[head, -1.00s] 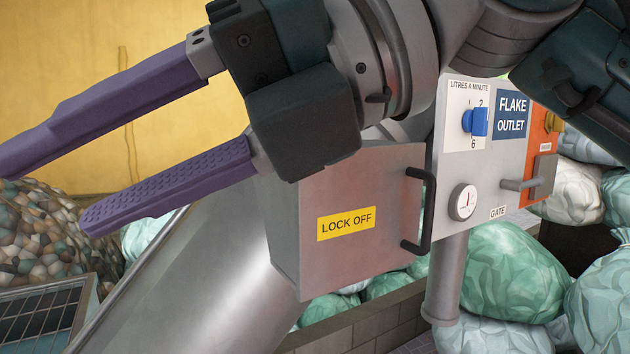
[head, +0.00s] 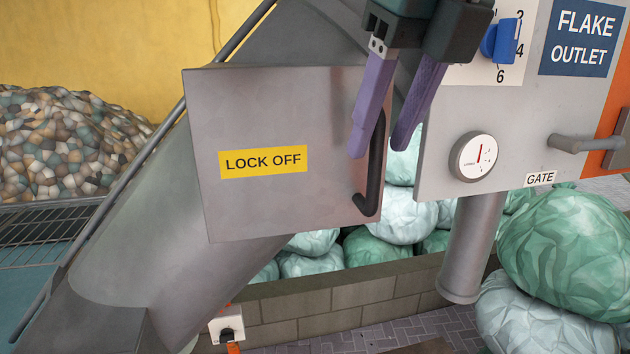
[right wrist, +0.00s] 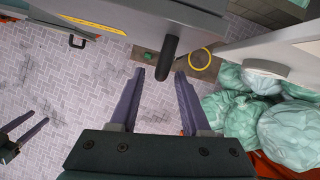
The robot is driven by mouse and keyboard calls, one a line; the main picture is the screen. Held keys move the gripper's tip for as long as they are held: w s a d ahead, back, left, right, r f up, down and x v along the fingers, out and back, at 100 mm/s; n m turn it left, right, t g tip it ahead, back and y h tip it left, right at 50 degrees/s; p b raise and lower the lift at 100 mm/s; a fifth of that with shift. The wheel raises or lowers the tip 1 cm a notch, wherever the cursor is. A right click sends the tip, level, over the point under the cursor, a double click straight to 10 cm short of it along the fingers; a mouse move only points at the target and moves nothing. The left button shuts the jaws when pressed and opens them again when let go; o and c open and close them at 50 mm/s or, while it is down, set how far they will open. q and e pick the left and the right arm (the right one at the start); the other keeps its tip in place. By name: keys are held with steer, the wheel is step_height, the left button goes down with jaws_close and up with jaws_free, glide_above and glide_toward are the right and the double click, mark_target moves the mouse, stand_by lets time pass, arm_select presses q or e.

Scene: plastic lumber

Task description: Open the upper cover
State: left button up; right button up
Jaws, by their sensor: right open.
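The upper cover (head: 255,205) is a flat grey metal panel with a yellow LOCK OFF label (head: 263,161) and a black bar handle (head: 372,188) along its right edge. My right gripper (head: 379,150) points down at the handle, its two purple fingers apart. The handle lies between the fingertips, also in the right wrist view (right wrist: 168,62); contact cannot be told. The gripper hides the handle's upper part. My left gripper (right wrist: 40,121) shows only at the lower left of the right wrist view, fingers apart and empty, away from the cover.
A grey control panel (head: 440,165) with a gauge (head: 473,157) and blue knob (head: 502,41) stands close right of the handle. A pipe (head: 470,250) hangs below it. Green and white bags (head: 562,250) lie behind and right. A low block wall (head: 345,308) runs beneath.

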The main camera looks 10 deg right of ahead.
mark_target(370, 167)
steer(key=b+x, duration=0.2)
steer(key=x, duration=0.4)
steer(key=shift+f, duration=0.1)
steer(key=c, duration=0.7)
jaws_close()
stand_by(0.5)
